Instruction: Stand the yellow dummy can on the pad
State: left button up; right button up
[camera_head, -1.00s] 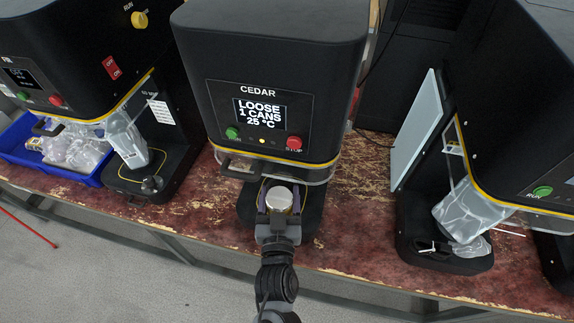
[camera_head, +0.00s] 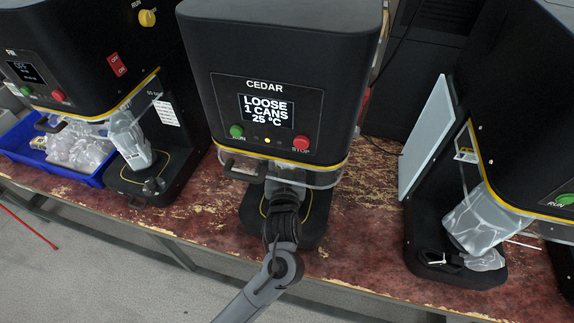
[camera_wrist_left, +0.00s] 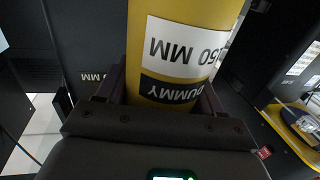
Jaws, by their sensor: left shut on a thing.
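In the head view my left gripper (camera_head: 287,180) reaches under the head of the CEDAR machine (camera_head: 265,100). The can is mostly hidden there. The black pad (camera_head: 314,222) with a yellow outline lies below, partly covered by my arm. Whether the can touches it cannot be told. My right gripper is not in view.
A clear guard with a black handle (camera_head: 240,167) rings the machine's front. Similar machines stand left (camera_head: 90,80) and right (camera_head: 520,110), bagged parts at their bases. A blue bin (camera_head: 30,150) is at far left. Worn red bench top (camera_head: 360,220) is bare between machines.

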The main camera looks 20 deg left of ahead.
pick_arm(q)
jog(key=shift+f, duration=0.7)
jog(key=shift+f, duration=0.15)
jog(key=o, duration=1.2)
